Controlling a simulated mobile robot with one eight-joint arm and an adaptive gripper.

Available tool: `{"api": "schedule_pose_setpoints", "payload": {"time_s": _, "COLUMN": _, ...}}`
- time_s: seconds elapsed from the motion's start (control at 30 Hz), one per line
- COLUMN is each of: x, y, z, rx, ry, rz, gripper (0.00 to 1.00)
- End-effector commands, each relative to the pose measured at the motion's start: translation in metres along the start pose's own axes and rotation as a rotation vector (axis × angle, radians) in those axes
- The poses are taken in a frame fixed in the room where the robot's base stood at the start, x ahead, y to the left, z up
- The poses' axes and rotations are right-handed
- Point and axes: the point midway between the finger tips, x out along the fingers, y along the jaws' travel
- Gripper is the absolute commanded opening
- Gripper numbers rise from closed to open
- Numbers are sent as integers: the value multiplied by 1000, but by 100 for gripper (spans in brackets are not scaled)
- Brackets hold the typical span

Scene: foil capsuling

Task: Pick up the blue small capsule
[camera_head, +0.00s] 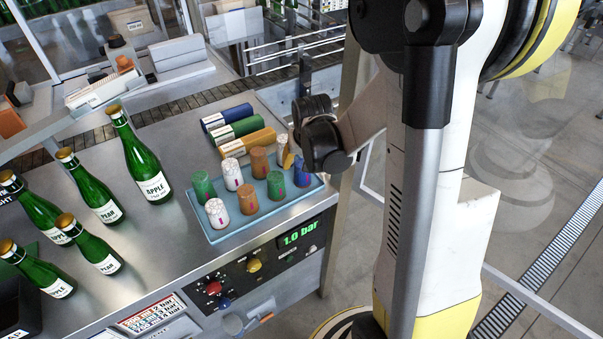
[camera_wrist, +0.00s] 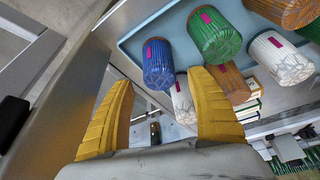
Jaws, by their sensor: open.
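The blue small capsule (camera_head: 302,176) stands at the right end of the front row in a light-blue tray (camera_head: 220,238). It is partly hidden behind my gripper (camera_head: 293,162) in the head view. In the wrist view, the blue capsule (camera_wrist: 158,66) shows a pink mark and appears in the gap between the yellow fingertips of my gripper (camera_wrist: 161,80). My gripper is open and empty, with its fingers near the capsule. I cannot tell whether either finger touches it.
A green capsule (camera_wrist: 214,38) stands beside the blue one, and a white capsule (camera_wrist: 182,102) stands behind it. Several other capsules fill the tray. Blue, green and orange long boxes (camera_head: 236,129) lie behind. Green bottles (camera_head: 143,165) stand on the left; the metal counter between (camera_head: 165,225) is clear.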

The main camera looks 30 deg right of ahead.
Motion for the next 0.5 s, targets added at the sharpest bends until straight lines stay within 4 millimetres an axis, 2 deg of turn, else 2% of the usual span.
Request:
{"api": "schedule_pose_setpoints", "payload": {"time_s": 0.03, "x": 10, "y": 0, "z": 0, "rx": 0, "ry": 0, "rz": 0, "gripper": 67}}
{"api": "schedule_pose_setpoints", "payload": {"time_s": 0.1, "x": 17, "y": 0, "z": 0, "rx": 0, "ry": 0, "rz": 0, "gripper": 67}}
{"api": "schedule_pose_setpoints", "payload": {"time_s": 0.37, "x": 20, "y": 0, "z": 0, "rx": 0, "ry": 0, "rz": 0, "gripper": 67}}
{"api": "schedule_pose_setpoints", "payload": {"time_s": 0.4, "x": 20, "y": 0, "z": 0, "rx": 0, "ry": 0, "rz": 0, "gripper": 65}}
{"api": "schedule_pose_setpoints", "payload": {"time_s": 0.5, "x": 20, "y": 0, "z": 0, "rx": 0, "ry": 0, "rz": 0, "gripper": 40}}
